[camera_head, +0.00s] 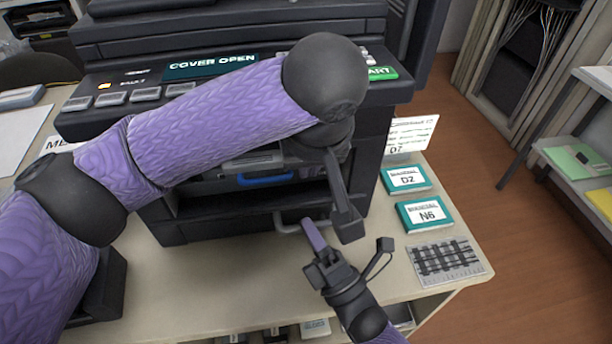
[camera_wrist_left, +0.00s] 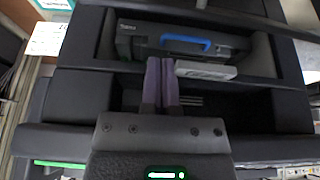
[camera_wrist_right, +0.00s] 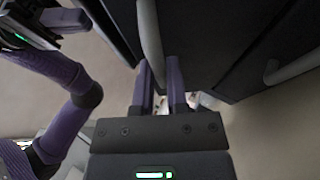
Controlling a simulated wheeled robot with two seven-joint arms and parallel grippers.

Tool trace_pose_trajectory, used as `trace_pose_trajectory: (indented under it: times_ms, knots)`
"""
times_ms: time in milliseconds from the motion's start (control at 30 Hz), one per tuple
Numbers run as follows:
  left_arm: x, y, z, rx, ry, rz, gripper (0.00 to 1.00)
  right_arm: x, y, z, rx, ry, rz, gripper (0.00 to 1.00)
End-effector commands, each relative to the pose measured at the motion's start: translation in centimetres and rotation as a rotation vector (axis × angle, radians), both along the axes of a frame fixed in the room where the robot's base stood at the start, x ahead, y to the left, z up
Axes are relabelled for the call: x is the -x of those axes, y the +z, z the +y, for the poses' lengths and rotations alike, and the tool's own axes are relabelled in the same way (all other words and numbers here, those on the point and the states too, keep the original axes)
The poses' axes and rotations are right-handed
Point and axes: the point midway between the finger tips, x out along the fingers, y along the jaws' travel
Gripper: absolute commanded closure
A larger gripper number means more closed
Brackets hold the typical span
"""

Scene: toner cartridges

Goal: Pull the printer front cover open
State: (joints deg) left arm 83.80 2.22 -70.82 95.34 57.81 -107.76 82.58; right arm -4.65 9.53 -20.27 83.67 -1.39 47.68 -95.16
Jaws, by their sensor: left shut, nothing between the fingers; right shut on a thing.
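The dark printer (camera_head: 180,228) stands on the table, its display (camera_head: 210,66) reading COVER OPEN. Its front shows an open bay holding a dark cartridge with a blue handle (camera_head: 265,180); the cartridge handle also shows in the left wrist view (camera_wrist_left: 187,40). A grey bar handle (camera_head: 286,226) is low on the front. My right gripper (camera_head: 308,225) is shut on that grey bar handle (camera_wrist_right: 150,40). My left gripper (camera_wrist_left: 162,65) is shut and empty in front of the bay; its fingers also show in the right wrist view (camera_wrist_right: 66,19). My left arm hides much of the printer front.
Teal boxes D2 (camera_head: 406,179) and N6 (camera_head: 424,214) and a checked card (camera_head: 446,262) lie on the table to the right. A second bar handle (camera_wrist_right: 295,62) shows in the right wrist view. Floor (camera_head: 490,185) is clear between table and shelf (camera_head: 580,160).

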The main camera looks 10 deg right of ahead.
Motion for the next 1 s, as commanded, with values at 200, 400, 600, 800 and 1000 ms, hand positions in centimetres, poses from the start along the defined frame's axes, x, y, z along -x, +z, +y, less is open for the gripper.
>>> trace_pose_trajectory:
  times_ms: [200, 400, 600, 800, 1000]
  knots:
    - [-1.6, -4.2, 0.1, -0.005, 0.001, 0.003, 1.00, -0.1, -0.3, -0.1, 0.003, -0.003, 0.009, 1.00]
    - [-2.7, -7.2, 0.1, -0.004, 0.001, 0.002, 1.00, -0.1, -0.3, -0.1, 0.003, -0.003, 0.009, 1.00]
    - [-3.2, -8.2, 0.1, -0.003, -0.002, 0.001, 1.00, -0.1, -0.3, -0.1, 0.003, -0.003, 0.009, 1.00]
    - [-3.2, -8.2, 0.1, -0.003, -0.002, 0.001, 1.00, -0.1, -0.3, -0.1, 0.003, -0.003, 0.009, 1.00]
    - [-2.3, -8.8, 0.0, -0.003, -0.004, 0.005, 1.00, -0.1, -0.3, -0.1, 0.003, -0.003, 0.009, 1.00]
